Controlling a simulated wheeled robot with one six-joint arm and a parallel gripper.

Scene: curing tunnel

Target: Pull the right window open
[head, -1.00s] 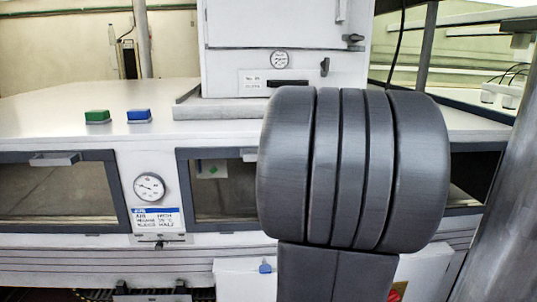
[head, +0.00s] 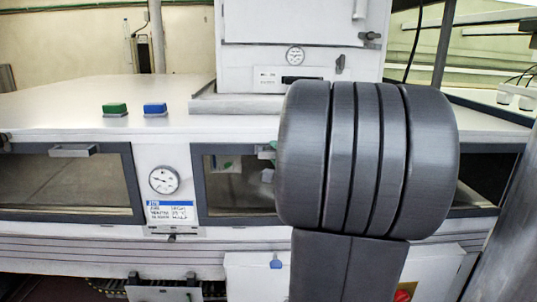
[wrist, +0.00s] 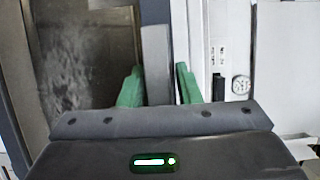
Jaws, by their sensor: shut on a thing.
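The right window (head: 232,185) is a dark pane in a grey frame on the front of the white tunnel. My dark arm hides most of it in the head view. In the wrist view its pane (wrist: 85,60) fills the left side. My gripper (wrist: 158,76) has two green fingers, one on each side of the window's grey bar handle (wrist: 155,55), and is shut on it. In the head view the gripper is mostly hidden behind the arm. I cannot tell from the frames how far the window stands open.
The left window (head: 70,185) has its own handle (head: 72,150). A round gauge (head: 164,180) and a blue-white label sit between the windows. Green (head: 115,109) and blue (head: 155,109) buttons and a white cabinet (head: 300,25) stand on top. A grey post (head: 505,235) is at the right.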

